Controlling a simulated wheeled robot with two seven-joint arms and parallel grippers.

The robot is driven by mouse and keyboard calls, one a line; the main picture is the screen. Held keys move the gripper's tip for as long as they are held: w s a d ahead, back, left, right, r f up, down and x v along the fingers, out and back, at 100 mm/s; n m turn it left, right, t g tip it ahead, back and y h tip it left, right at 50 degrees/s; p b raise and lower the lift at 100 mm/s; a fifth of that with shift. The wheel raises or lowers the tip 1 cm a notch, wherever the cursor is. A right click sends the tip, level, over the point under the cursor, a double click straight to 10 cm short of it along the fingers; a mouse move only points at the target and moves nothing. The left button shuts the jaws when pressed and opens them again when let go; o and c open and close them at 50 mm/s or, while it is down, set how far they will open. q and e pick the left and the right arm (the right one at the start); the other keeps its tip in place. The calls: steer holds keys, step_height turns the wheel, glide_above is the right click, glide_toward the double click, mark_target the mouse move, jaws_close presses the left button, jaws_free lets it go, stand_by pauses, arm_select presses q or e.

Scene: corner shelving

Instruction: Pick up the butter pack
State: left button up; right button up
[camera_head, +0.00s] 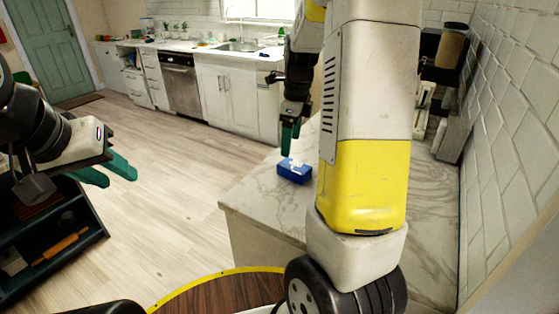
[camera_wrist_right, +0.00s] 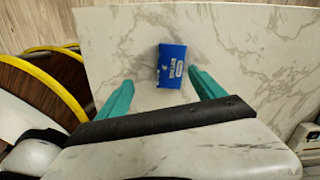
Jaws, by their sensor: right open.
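The butter pack (camera_head: 294,170) is a small blue box with white markings, lying near the left edge of the marble counter (camera_head: 262,200). In the right wrist view the butter pack (camera_wrist_right: 172,65) lies just beyond and between the fingertips, apart from both. My right gripper (camera_head: 290,138) has green fingers and points down above the pack. In its wrist view the right gripper (camera_wrist_right: 160,88) is open and empty. My left gripper (camera_head: 112,174) is at the left, far from the counter, with its green fingers apart and nothing between them.
My right arm hides part of the counter. A tiled wall (camera_head: 510,130) bounds the counter on the right, with a dark appliance (camera_head: 440,60) at its back. A dark shelf unit (camera_head: 60,235) holding a rolling pin (camera_head: 60,246) stands below my left gripper. Wooden floor is clear in between.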

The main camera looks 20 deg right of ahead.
mark_target(294, 165)
steer(key=f+m, duration=0.1)
steer(key=w+d+f+m, duration=0.1)
steer(key=w+f+m, duration=0.1)
steer(key=shift+d+g+h, duration=0.3)
steer(key=shift+d+g, duration=0.1)
steer(key=shift+m, duration=0.3)
steer(key=f, duration=0.8)
steer(key=shift+s, duration=0.25)
steer(key=shift+r, duration=0.1)
steer(key=shift+c, duration=0.2)
jaws_close()
steer(key=shift+r, duration=0.1)
